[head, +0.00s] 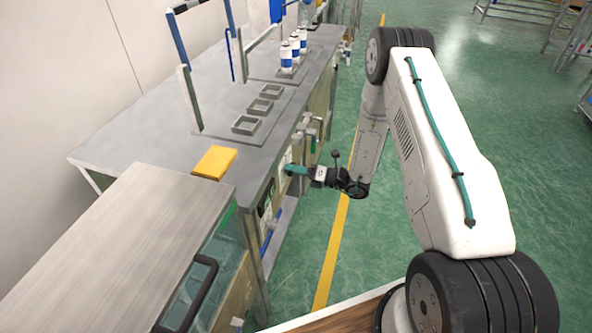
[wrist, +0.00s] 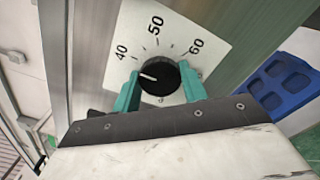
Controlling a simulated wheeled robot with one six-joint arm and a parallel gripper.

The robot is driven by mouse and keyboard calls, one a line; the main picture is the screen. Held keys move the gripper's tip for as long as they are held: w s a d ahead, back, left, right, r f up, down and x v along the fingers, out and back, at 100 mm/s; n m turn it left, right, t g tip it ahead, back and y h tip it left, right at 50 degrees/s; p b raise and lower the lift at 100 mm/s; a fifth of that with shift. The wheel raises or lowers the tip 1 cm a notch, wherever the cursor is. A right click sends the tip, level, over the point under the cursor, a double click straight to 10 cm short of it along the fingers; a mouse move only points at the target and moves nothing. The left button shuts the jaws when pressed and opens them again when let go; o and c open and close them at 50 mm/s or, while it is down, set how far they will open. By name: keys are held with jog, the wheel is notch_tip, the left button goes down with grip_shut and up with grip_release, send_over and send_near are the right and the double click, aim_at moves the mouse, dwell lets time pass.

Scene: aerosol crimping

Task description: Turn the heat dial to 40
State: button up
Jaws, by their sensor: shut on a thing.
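The heat dial (wrist: 158,80) is a round black knob with a white pointer line, on a white scale plate (wrist: 176,28) marked 40, 50 and 60. In the wrist view the pointer aims left and slightly up, a little below the direction of the 40 label. My gripper (wrist: 160,76) has its two teal fingers on either side of the knob, shut on it. In the head view my gripper (head: 294,170) reaches the front panel of the grey bench, and its fingers hide the knob.
The grey bench (head: 135,140) carries a yellow block (head: 215,162), several square holders and white-and-blue cans (head: 286,58). A blue tray (wrist: 285,82) shows right of the dial.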

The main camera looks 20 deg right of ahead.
jog(key=o, duration=1)
jog(key=shift+c, duration=0.2)
jog(key=shift+d, duration=0.1)
jog(key=v, duration=0.7)
jog(key=shift+s+d, duration=0.25)
